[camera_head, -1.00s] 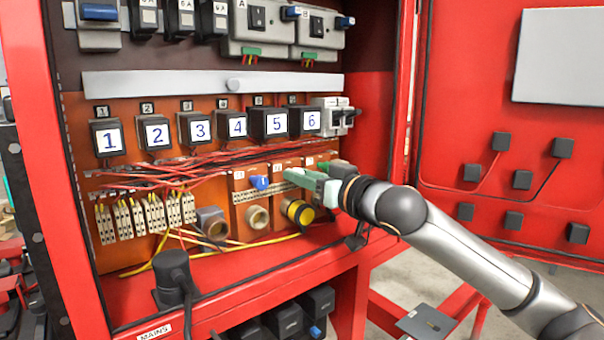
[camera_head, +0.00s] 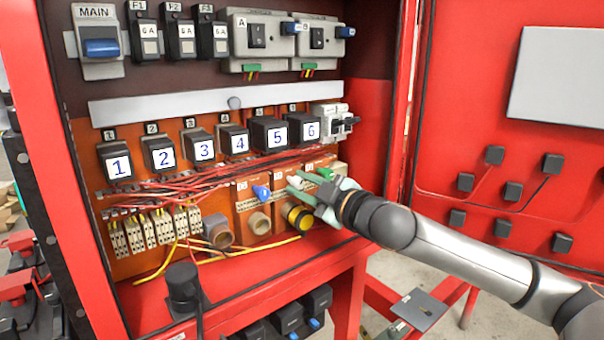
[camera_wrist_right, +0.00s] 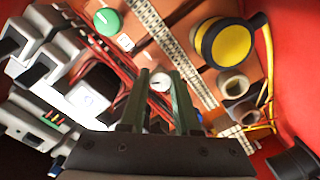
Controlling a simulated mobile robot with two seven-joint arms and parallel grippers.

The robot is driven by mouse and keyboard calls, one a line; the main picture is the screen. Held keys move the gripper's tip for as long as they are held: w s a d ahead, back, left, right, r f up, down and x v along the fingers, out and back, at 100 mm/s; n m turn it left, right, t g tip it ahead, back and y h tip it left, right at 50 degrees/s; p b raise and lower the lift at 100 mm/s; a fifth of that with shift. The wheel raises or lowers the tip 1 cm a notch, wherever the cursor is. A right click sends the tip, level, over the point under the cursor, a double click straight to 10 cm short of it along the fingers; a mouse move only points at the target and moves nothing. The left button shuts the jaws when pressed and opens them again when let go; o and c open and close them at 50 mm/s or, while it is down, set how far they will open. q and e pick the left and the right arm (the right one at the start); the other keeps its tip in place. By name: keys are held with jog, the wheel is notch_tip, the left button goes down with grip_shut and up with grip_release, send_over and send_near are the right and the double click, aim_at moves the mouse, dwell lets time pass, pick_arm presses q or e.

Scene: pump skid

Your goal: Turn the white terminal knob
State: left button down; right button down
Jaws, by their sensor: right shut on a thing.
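The white terminal knob (camera_wrist_right: 160,81) shows in the right wrist view between the two fingertips of my right gripper (camera_wrist_right: 159,76). The fingers are shut on it, one on each side. In the head view my right gripper (camera_head: 298,187) reaches in from the right to the orange terminal panel, and its fingers largely hide the white knob. A blue knob (camera_head: 261,192) is to its left and a green knob (camera_head: 325,173) to its right. The green knob also shows in the wrist view (camera_wrist_right: 107,22). My left gripper is not in view.
A yellow-and-black round fitting (camera_head: 300,218) sits just below the gripper. Red wires (camera_head: 200,180) run left of it under numbered black blocks (camera_head: 240,144). The red cabinet edge (camera_head: 405,100) stands close to my right arm. The open door (camera_head: 480,130) is at right.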

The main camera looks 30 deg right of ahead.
jog(key=n+p, duration=0.2)
jog(key=n, duration=0.2)
jog(key=shift+r+p, duration=0.1)
jog(key=shift+p, duration=0.25)
jog(key=shift+n+p, duration=0.65)
jog(key=shift+n, duration=0.65)
jog(key=c, duration=0.6)
grip_release()
jog(key=shift+s+f, duration=0.1)
jog(key=shift+f, duration=0.1)
